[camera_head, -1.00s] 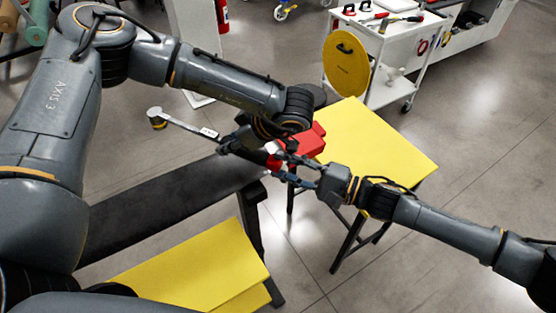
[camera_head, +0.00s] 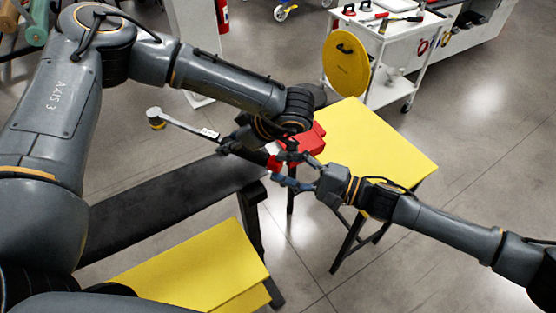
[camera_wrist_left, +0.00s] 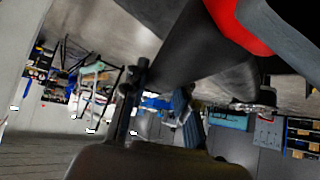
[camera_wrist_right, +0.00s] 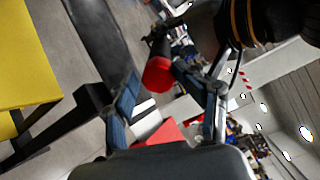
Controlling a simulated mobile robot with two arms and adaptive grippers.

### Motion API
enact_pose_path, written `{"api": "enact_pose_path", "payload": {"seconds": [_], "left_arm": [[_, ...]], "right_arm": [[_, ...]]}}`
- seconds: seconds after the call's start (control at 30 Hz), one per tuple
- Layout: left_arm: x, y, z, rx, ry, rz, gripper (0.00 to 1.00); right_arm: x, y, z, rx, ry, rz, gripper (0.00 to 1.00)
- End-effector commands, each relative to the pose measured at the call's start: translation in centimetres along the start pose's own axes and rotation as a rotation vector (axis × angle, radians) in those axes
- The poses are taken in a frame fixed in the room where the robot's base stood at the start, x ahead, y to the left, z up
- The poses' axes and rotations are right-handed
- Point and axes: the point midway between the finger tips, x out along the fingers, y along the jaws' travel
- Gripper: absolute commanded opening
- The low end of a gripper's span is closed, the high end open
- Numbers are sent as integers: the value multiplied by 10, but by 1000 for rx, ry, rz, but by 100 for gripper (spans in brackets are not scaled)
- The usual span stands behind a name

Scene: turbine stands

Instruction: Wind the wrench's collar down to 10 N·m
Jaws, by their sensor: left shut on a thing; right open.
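The wrench (camera_head: 184,124) has a round head, a pale shaft and a black handle ending in a red collar (camera_head: 273,161). My left gripper (camera_head: 236,146) is shut on the wrench's handle, which is held above the dark beam's end. The handle (camera_wrist_left: 180,65) and the red collar (camera_wrist_left: 237,22) show large and close in the left wrist view. My right gripper (camera_head: 282,168) is open at the collar end, its fingers on either side of it. In the right wrist view the red collar (camera_wrist_right: 158,76) lies between the fingertips; contact cannot be told. The scale is unreadable.
A yellow-topped stand (camera_head: 375,145) with a red box (camera_head: 311,145) is behind my right gripper. A dark beam (camera_head: 165,205) and a yellow panel (camera_head: 200,270) are in front. A white tool cart (camera_head: 395,45) with a yellow disc (camera_head: 346,64) stands at the back.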

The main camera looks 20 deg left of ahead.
Motion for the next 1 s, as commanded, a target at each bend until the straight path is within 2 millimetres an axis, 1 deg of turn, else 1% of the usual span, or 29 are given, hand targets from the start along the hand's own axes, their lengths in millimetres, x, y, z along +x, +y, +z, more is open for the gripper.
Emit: {"api": "enact_pose_path", "payload": {"seconds": [0.03,0.33,0.8,1.0], "left_arm": [[3,-4,-1,12,9,-10,0],[3,-4,-1,14,9,-11,0],[1,-2,-1,8,6,-6,0],[0,-1,-1,4,5,-3,0]], "right_arm": [[-3,-5,-7,-4,15,-5,68],[-6,-5,-9,-4,19,-4,69],[-39,-3,-5,-2,13,-1,69],[-50,-2,-4,-2,9,-1,69]]}}
